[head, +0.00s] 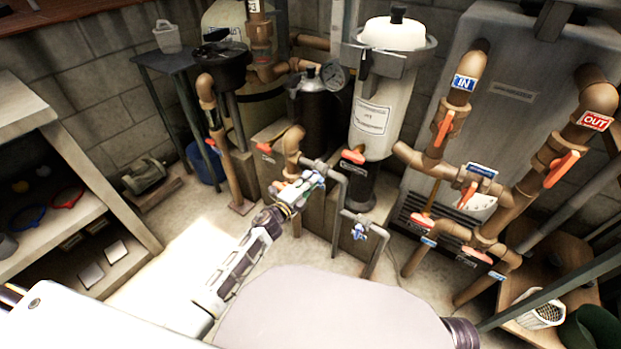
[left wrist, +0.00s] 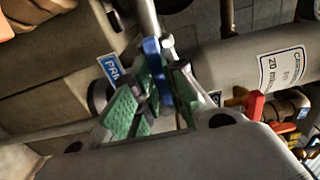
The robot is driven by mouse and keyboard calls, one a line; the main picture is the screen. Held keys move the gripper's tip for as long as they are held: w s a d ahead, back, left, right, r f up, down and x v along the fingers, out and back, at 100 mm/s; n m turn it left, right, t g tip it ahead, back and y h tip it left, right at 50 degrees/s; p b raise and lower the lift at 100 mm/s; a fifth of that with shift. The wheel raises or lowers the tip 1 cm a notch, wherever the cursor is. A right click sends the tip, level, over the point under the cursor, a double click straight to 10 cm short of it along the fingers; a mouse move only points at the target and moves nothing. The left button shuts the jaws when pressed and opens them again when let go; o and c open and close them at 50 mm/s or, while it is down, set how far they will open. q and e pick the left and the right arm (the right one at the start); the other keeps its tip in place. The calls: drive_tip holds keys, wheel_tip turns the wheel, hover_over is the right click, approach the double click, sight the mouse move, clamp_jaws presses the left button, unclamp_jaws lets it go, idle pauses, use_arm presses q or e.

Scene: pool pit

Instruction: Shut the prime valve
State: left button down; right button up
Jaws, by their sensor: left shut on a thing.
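The prime valve has a blue lever handle (left wrist: 155,72) on a grey pipe, and a blue label (left wrist: 112,68) beside it shows only part of its word, starting "PR". My left gripper (head: 308,184) reaches the valve at the grey pipe near the middle of the head view. In the left wrist view its green-padded fingers (left wrist: 152,98) are shut on the blue handle, one on each side. The fingers hide part of the handle and the valve body. My right gripper is not in view.
A second blue-handled valve (head: 358,232) sits lower on the grey pipe (head: 341,190), to the right. A white-lidded canister (head: 383,100) stands behind. Brown pipes with red handles (head: 561,168) fill the right side. A shelf (head: 85,165) stands left, with open floor (head: 190,225) beside it.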

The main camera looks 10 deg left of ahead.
use_arm(q)
drive_tip(key=m+b, duration=0.4)
drive_tip(key=m, duration=1.4)
drive_tip(key=shift+f+m+b, duration=0.1)
drive_tip(key=shift+m+b, duration=0.2)
drive_tip(key=c, duration=1.4)
unclamp_jaws()
drive_tip(key=shift+o, duration=0.2)
